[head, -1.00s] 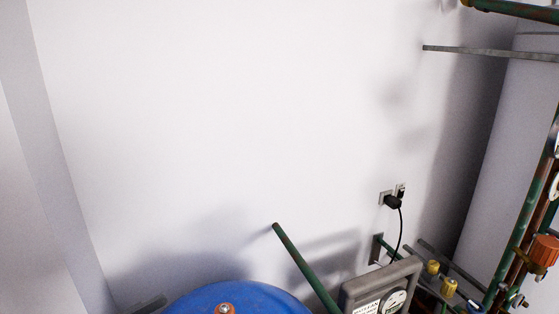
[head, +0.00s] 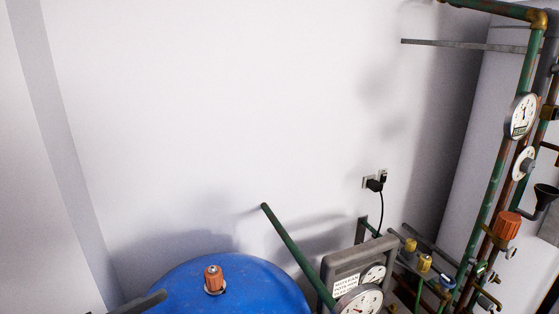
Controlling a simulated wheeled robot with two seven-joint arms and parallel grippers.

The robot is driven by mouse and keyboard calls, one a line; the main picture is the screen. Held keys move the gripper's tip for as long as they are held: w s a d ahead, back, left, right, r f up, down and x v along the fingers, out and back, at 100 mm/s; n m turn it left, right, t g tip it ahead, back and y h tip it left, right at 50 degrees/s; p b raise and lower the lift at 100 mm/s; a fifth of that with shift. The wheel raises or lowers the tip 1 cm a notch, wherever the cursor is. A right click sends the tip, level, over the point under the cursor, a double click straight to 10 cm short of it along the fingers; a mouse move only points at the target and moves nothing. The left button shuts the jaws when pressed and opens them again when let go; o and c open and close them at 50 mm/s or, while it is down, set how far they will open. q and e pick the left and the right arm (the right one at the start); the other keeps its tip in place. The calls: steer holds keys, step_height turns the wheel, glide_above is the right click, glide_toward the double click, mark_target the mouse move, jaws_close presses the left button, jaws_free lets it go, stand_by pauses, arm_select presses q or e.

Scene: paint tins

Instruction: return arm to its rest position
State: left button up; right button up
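Neither of my grippers nor my arms show in the head view, so I cannot tell their position or state. No paint tins are in view.
A blue tank (head: 230,289) with an orange-capped fitting (head: 213,279) stands at the bottom. Right of it are a green pipe (head: 290,245), a grey gauge panel (head: 345,266) and vertical pipes with gauges (head: 520,115). A black plug (head: 374,185) sits in the white wall (head: 220,110).

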arm_select(q)
steer(key=s+d+f+n+g+y, duration=0.1)
steer(key=s+f+n+y, duration=0.2)
steer(key=f, duration=0.7)
steer(key=s+d+f+n+g+y, duration=0.15)
steer(key=f+y, duration=0.35)
steer(key=f, duration=0.5)
steer(key=s+a+f+n+g+y, duration=0.2)
steer(key=s+f+g+y, duration=0.1)
steer(key=s+f, duration=0.4)
steer(key=s+a+f+n+g+y, duration=0.1)
steer(key=s+f+g+y, duration=0.15)
steer(key=s+f, duration=0.45)
steer(key=s+f+g+b, duration=0.1)
steer(key=s+f+b, duration=0.15)
steer(key=f, duration=1.35)
steer(key=s+f+g+b, duration=0.1)
steer(key=s+f+b, duration=0.15)
steer(key=f, duration=1.35)
steer(key=s+a+f+b, duration=0.1)
steer(key=s+f+b, duration=0.1)
steer(key=s+f, duration=0.6)
steer(key=s+a+f+g+b, duration=0.1)
steer(key=s+a+f+b, duration=0.1)
steer(key=s+f, duration=0.7)
step_height(320, 180, down, 5)
steer(key=shift+a+r+b, duration=0.1)
steer(key=shift+a+b, duration=0.05)
steer(key=shift+b, duration=0.35)
